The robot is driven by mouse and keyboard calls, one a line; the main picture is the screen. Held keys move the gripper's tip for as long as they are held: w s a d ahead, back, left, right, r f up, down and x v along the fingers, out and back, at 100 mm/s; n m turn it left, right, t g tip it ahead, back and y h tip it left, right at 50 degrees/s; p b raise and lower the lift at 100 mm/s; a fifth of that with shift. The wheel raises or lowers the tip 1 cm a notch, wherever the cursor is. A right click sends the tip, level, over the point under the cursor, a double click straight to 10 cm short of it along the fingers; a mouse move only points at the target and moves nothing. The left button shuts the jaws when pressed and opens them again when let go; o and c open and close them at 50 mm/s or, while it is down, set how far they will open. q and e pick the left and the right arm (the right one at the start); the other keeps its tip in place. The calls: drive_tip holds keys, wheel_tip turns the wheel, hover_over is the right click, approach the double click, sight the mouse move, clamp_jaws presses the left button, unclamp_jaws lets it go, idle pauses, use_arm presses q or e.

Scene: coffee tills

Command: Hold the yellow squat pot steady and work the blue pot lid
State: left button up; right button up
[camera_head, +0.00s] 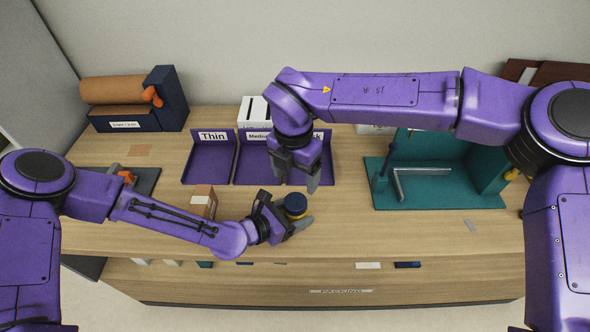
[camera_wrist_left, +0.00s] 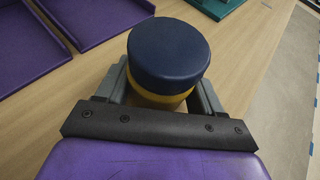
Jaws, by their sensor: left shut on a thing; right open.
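The yellow squat pot (camera_wrist_left: 158,98) stands between the fingers of my left gripper (camera_head: 291,223), which is shut on it near the front middle of the counter. The blue pot lid (camera_wrist_left: 168,50) sits on top of the pot; it also shows in the head view (camera_head: 295,203). In the head view the pot is mostly hidden under the lid and behind the fingers. My right gripper (camera_head: 298,180) is open and empty, pointing down just behind and above the lid, apart from it.
Purple trays (camera_head: 208,163) with labels such as "Thin" stand behind. A small brown box (camera_head: 203,202) is left of the pot. A teal stand (camera_head: 440,190) with a grey bent bar is at right. A paper roll holder (camera_head: 165,98) stands back left.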

sight(295, 201)
wheel_tip(295, 201, down, 8)
drive_tip(key=shift+f+m, duration=0.25)
drive_tip(key=shift+m, duration=0.95)
drive_tip(key=shift+f, duration=0.15)
drive_tip(key=shift+c, duration=1.2)
drive_tip(key=shift+w, duration=0.1)
drive_tip(key=c, duration=0.5)
drive_tip(key=m, duration=0.4)
drive_tip(key=shift+m, duration=0.3)
drive_tip(key=shift+c, duration=0.3)
drive_tip(key=m, duration=0.7)
use_arm(q)
drive_tip(key=shift+f, duration=0.1)
use_arm(e)
drive_tip(key=o, duration=0.9)
